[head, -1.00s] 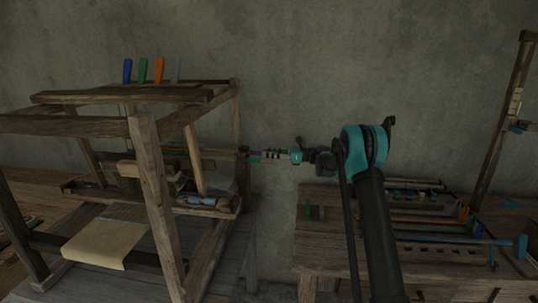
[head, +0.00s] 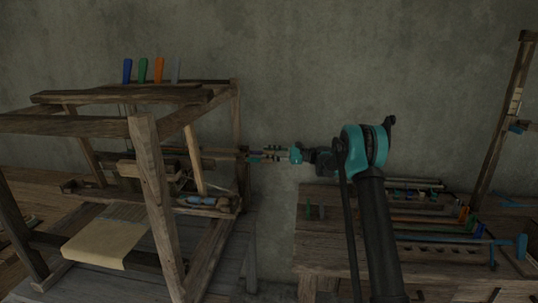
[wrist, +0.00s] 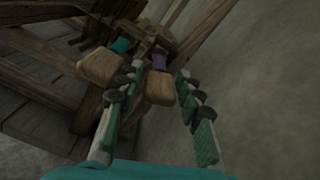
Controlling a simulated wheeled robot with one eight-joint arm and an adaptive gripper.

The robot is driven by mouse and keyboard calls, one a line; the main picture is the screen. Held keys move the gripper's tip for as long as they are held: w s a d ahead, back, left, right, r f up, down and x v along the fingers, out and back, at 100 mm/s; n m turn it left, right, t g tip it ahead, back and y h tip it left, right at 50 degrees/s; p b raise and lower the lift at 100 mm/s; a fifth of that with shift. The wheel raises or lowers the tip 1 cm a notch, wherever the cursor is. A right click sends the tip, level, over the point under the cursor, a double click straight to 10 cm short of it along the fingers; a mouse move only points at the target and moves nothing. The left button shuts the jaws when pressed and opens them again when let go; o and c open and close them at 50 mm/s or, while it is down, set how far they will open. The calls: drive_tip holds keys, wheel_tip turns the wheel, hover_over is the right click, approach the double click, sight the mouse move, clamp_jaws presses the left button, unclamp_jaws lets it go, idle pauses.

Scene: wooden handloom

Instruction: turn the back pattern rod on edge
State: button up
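Two rod ends with wooden handles stick out from the loom's side in the wrist view. One handle (wrist: 159,88) has a purple collar; the other handle (wrist: 100,66) has a teal collar and lies to its left. I cannot tell for sure which is the back pattern rod. My gripper (wrist: 158,78) is open, its fingers on both sides of the purple-collared handle with gaps visible. The teal-collared handle is outside the left finger. In the head view my gripper (head: 262,155) is at the loom's right side, where the handles are too small to make out.
The wooden loom (head: 155,165) fills the left, with coloured pegs (head: 143,71) on top. A workbench (head: 330,255) with rods and tools stands at the right. The wall is behind; a gap lies between loom and bench.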

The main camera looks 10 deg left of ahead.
drive_tip(key=d, duration=1.2)
drive_tip(key=shift+s, duration=0.2)
drive_tip(key=d, duration=0.7)
drive_tip(key=a, duration=1.7)
drive_tip(key=shift+w+a, duration=0.2)
drive_tip(key=shift+c, duration=0.5)
clamp_jaws()
